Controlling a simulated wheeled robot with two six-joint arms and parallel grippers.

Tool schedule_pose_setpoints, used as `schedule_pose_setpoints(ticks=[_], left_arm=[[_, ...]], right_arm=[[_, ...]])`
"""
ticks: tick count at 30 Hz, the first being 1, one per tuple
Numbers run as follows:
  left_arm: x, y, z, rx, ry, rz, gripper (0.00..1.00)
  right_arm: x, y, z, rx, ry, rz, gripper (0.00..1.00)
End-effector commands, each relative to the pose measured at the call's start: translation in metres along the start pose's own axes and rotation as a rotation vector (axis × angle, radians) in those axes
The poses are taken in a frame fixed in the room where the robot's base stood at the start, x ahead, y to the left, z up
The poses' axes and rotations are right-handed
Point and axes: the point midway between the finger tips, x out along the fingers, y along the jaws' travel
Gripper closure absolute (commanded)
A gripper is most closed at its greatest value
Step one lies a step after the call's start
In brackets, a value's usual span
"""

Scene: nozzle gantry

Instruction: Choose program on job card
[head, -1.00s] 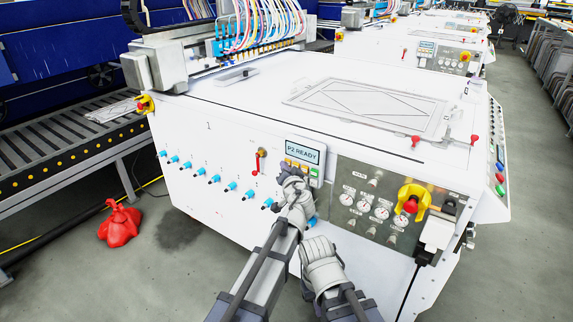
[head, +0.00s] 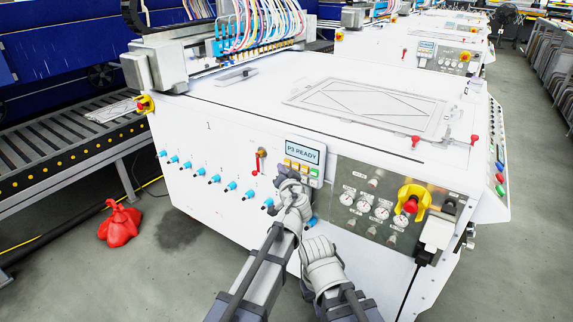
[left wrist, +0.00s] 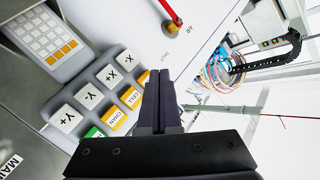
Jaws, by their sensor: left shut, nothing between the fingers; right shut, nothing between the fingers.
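The control panel's display (head: 304,150) on the white machine reads "P3 READY" in the head view. A row of orange keys (head: 298,164) sits below it. In the left wrist view the panel has white axis keys (left wrist: 88,96) and orange keys (left wrist: 119,122) marked CELL and CHAN, with a green key (left wrist: 95,133) partly in view. My right gripper (head: 316,243) is shut and empty, low before the machine front.
A red-handled valve (head: 257,160) is left of the panel. Several blue-tipped knobs (head: 230,186) line the front. Gauges (head: 364,206) and a yellow-and-red switch (head: 411,204) are at the right. A red object (head: 119,224) lies on the floor.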

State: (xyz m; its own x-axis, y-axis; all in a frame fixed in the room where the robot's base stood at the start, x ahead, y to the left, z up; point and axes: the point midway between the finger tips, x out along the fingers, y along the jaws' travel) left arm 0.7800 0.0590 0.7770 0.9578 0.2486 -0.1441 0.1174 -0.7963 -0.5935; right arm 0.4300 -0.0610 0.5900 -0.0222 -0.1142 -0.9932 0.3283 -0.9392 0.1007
Motion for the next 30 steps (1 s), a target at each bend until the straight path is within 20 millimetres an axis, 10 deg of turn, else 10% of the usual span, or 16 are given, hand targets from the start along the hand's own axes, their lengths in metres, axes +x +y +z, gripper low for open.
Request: schedule_pose_setpoints(ticks=[30], left_arm=[[-0.035, -0.026, 0.026, 0.001, 0.000, 0.000, 1.00]], right_arm=[[0.000, 0.000, 0.000, 0.000, 0.000, 0.000, 1.00]])
